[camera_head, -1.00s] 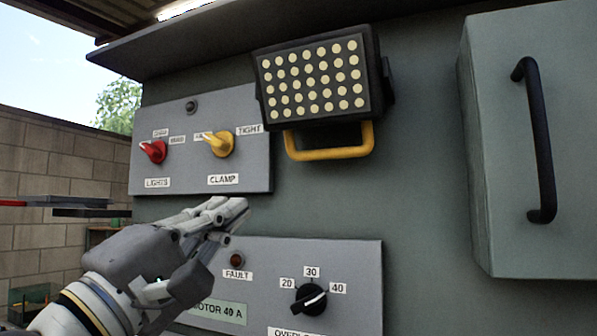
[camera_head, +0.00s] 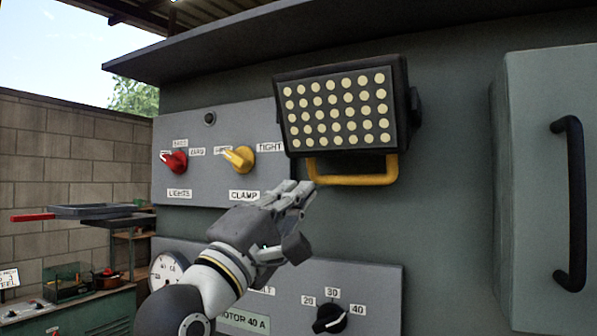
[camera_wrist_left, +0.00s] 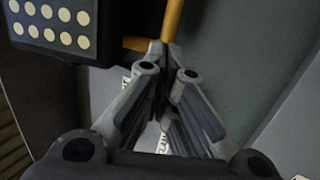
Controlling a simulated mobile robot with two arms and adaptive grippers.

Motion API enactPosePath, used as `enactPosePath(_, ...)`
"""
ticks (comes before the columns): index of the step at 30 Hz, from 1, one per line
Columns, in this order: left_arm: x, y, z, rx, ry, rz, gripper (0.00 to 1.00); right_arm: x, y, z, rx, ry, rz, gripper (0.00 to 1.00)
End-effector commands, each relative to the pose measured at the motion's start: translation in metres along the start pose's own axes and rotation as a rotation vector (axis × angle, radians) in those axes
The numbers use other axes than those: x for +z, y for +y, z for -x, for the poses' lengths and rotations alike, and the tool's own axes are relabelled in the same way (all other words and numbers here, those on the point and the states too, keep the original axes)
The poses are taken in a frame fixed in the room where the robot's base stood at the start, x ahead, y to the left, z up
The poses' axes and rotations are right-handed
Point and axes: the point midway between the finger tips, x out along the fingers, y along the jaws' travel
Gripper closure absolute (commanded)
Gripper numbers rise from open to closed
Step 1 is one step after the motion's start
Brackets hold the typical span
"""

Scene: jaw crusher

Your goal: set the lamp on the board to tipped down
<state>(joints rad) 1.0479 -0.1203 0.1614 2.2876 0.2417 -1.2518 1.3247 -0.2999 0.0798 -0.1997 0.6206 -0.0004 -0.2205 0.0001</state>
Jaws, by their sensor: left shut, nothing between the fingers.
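The lamp (camera_head: 338,108) is a dark rectangular head with rows of pale round LEDs, mounted on the upper part of the grey board (camera_head: 455,165). A yellow handle (camera_head: 352,181) hangs below it. My left gripper (camera_head: 308,190) is shut and empty, its fingertips at the lower left of the handle in the head view. In the left wrist view the fingertips (camera_wrist_left: 165,55) lie close to the yellow handle (camera_wrist_left: 173,20), with the lamp (camera_wrist_left: 55,22) at upper left. I cannot tell whether they touch the handle. My right gripper is not in view.
Left of the lamp is a panel with a red LIGHTS knob (camera_head: 174,161) and a yellow CLAMP knob (camera_head: 240,158). Below is a panel with a black dial (camera_head: 330,318). A cabinet with a black handle (camera_head: 571,205) projects at right. An overhang (camera_head: 300,35) runs above.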

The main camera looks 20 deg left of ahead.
Motion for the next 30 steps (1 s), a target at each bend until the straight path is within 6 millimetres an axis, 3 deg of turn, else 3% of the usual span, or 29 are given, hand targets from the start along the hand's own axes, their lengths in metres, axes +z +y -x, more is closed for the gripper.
enactPosePath(6,0.0,0.001,-0.017,-0.001,0.001,0.0,1.0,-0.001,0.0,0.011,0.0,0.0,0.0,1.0)
enactPosePath(17,0.0,-0.001,-0.017,0.0,0.001,0.0,1.0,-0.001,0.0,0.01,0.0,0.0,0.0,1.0)
enactPosePath(27,-0.001,-0.009,-0.029,0.114,-0.002,-0.013,1.0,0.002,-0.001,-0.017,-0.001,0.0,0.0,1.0)
enactPosePath(30,-0.002,-0.009,-0.039,0.138,-0.001,-0.014,1.0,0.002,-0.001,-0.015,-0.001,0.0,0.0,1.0)
